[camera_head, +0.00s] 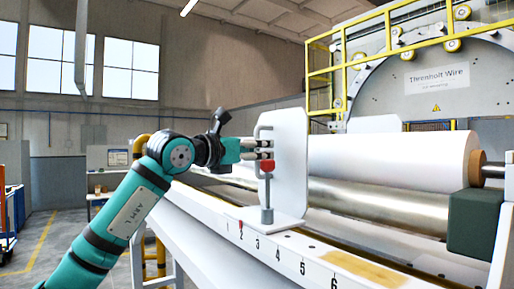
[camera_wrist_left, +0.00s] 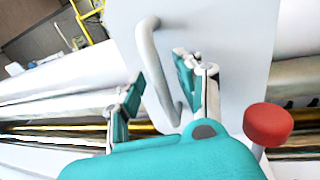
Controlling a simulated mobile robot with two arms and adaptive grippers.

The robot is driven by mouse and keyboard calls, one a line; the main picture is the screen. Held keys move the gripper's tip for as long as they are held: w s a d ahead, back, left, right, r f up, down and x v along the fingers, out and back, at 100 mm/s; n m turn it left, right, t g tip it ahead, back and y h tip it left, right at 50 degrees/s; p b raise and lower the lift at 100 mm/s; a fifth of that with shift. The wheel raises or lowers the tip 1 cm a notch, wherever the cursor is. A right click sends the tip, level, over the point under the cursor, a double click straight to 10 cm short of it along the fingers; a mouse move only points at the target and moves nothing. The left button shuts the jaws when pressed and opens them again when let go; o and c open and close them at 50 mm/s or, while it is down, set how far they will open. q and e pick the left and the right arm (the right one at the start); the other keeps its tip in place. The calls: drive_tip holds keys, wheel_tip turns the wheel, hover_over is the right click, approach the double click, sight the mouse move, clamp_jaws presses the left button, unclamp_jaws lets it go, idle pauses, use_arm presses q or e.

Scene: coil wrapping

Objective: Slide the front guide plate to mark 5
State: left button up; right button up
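The front guide plate (camera_head: 291,160) is an upright white plate on a white foot (camera_head: 262,219) on the numbered rail (camera_head: 318,262). A small red pointer (camera_head: 240,223) at the foot's left end is at mark 2. Mark 5 (camera_head: 303,268) lies further right along the rail. The plate carries a grey bar handle (camera_wrist_left: 146,52) and a red knob (camera_wrist_left: 268,124) on a post. My left gripper (camera_head: 262,153) is at the handle. In the left wrist view its fingers (camera_wrist_left: 162,95) are spread, with the handle between them; firm contact is not visible. My right gripper is not in view.
A large white roll (camera_head: 390,155) and a metal roller (camera_head: 375,207) lie behind the rail. A tan patch (camera_head: 365,270) is on the rail past mark 5. The rail top between the foot and mark 5 looks clear. A yellow railing (camera_head: 345,70) stands at the back.

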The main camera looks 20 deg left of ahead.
use_arm(q)
drive_tip(key=shift+c, duration=0.2)
clamp_jaws()
drive_tip(key=shift+w, duration=0.1)
drive_tip(key=shift+d, duration=0.15)
